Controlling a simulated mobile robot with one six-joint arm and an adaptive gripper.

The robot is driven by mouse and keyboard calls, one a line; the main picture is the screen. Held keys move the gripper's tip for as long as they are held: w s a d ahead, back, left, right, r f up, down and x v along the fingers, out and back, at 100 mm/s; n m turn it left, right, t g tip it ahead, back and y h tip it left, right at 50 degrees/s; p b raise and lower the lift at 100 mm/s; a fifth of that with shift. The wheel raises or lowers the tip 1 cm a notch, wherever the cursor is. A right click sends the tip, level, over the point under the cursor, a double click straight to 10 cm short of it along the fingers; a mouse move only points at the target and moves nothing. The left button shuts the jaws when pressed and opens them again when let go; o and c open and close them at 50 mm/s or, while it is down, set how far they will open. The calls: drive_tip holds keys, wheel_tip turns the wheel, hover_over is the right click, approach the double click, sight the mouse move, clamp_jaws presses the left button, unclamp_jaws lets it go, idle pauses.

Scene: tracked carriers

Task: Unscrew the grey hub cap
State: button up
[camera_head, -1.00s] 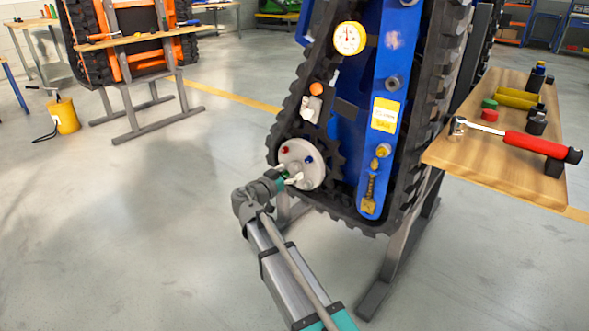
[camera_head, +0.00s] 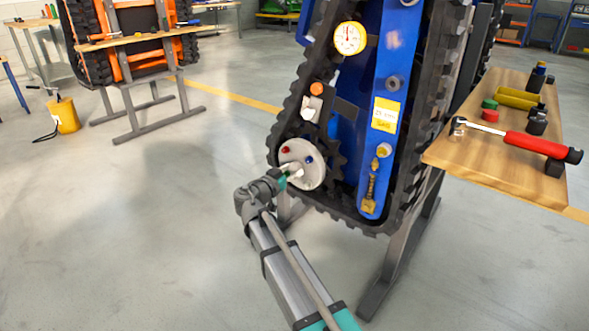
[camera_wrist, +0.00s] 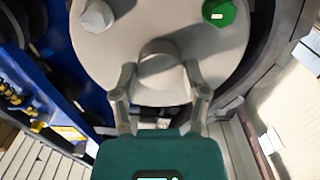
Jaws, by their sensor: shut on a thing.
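The grey hub cap (camera_wrist: 159,56) is a short round knob low on the face of the pale grey hub disc (camera_wrist: 120,55). My gripper (camera_head: 293,172) reaches the disc's lower left part in the head view. In the wrist view my gripper (camera_wrist: 161,72) has one finger on each side of the grey cap and is shut on it. In the head view the gripper hides this cap. The cap appears to be against the disc; its thread is not visible.
A green cap (camera_wrist: 219,12) and a lighter grey cap (camera_wrist: 97,16) sit on the same disc. Red (camera_head: 286,150) and blue (camera_head: 308,160) caps show too. Black track (camera_head: 283,126) surrounds the hub. A wooden bench (camera_head: 480,150) with a red-handled wrench (camera_head: 540,145) stands right.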

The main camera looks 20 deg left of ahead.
drive_tip(key=n, duration=0.3)
drive_tip(key=shift+a+n, duration=0.1)
drive_tip(key=shift+n, duration=0.3)
drive_tip(key=n, duration=0.3)
drive_tip(key=shift+n, duration=1.5)
drive_tip(key=shift+n, duration=0.6)
drive_tip(key=n, duration=0.3)
drive_tip(key=shift+n, duration=0.4)
drive_tip(key=n, duration=0.3)
drive_tip(key=shift+n, duration=0.8)
